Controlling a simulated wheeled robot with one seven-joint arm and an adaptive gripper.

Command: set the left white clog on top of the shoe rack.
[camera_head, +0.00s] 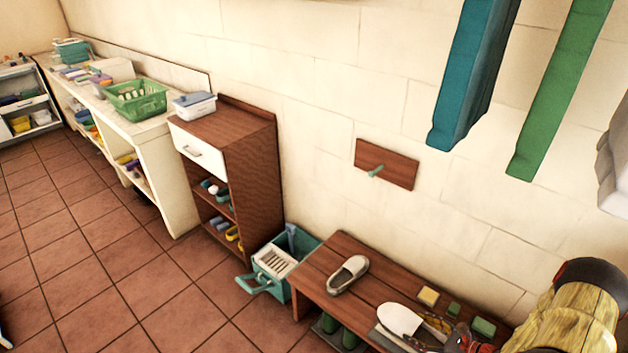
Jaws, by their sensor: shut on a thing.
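One white clog (398,319) is at the fingers of my gripper (432,329), at the lower right. My gripper is shut on this clog near its right end; the arm hides part of the grip. The clog shows over the front part of a low brown wooden rack (315,267); whether it touches the top I cannot tell. A second whitish clog (347,274) with a dark opening lies on the rack's top, further left and apart from the gripper. Dark green footwear (330,323) shows below the top.
Small sponge-like blocks, one yellow (428,296) and some green (483,326), lie on the rack top behind the held clog. A teal basket (268,285) stands left of the rack, beside a brown cabinet (255,170). Blue (470,75) and green (560,90) hanging pieces are above.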

